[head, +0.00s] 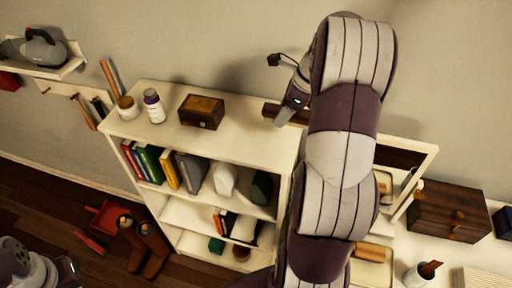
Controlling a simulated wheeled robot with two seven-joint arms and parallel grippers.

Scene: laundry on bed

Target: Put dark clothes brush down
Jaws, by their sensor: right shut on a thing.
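My right gripper (285,116) is at the back right of the white bookcase top, beyond my arm's bend. It is shut on a dark brown, bar-shaped thing (270,110), which I take to be the dark clothes brush. The brush shows on both sides of the fingers, and its bristles cannot be made out. I cannot tell whether it touches the bookcase top. At the lower left edge part of my left arm shows, but its fingers do not.
The white bookcase (245,138) carries a wooden box (201,111), a white bottle (153,106) and a jar (128,107) on its left half. Its right front half is clear. A wooden drawer box (448,210) stands at right. Brown boots (150,250) stand on the floor.

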